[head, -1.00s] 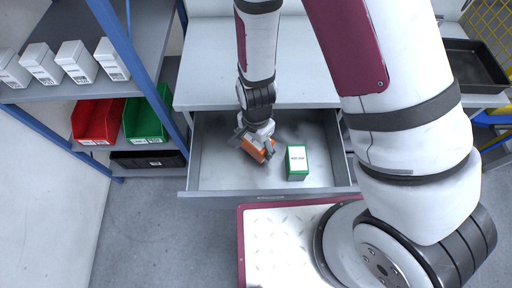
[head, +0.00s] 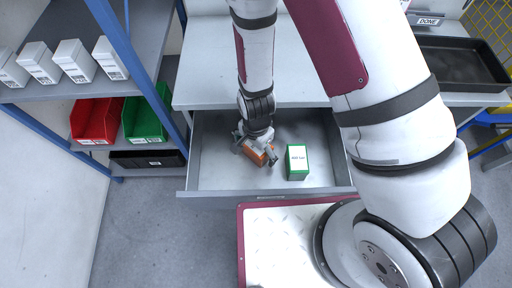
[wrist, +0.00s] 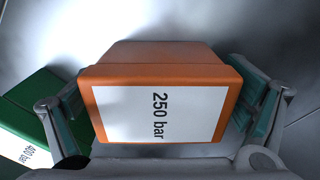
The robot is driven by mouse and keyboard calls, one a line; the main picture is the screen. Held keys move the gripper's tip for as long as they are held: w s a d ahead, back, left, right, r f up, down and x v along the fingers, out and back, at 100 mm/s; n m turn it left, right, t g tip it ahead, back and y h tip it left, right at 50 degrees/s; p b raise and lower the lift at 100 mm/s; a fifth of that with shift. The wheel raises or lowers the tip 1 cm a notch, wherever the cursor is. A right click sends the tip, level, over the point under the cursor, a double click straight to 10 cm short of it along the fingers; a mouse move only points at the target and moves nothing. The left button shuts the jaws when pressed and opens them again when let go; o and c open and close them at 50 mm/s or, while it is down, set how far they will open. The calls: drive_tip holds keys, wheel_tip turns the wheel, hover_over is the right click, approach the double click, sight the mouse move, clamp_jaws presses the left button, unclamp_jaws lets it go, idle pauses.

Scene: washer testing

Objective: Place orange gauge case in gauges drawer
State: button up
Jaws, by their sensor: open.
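The orange gauge case (head: 257,156) is inside the open gauges drawer (head: 222,182), left of a green case. In the wrist view the orange case (wrist: 160,52) has a white label reading "250 bar". My gripper (head: 256,153) is down in the drawer with its fingers on either side of the orange case. In the wrist view the fingers of my gripper (wrist: 160,115) stand apart, with small gaps visible beside the case. The underside of the case is hidden, but it appears low at the drawer floor.
A green case (head: 297,162) stands in the drawer right of the orange one; it also shows in the wrist view (wrist: 45,112). A shelf at left holds white boxes (head: 74,60), a red bin (head: 97,120) and a green bin (head: 146,118). A black tray (head: 462,62) is at right.

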wheel_tip(320, 180, up, 12)
drive_tip(key=shift+r+p, duration=0.15)
drive_tip(key=shift+p, duration=0.6)
idle(0.5)
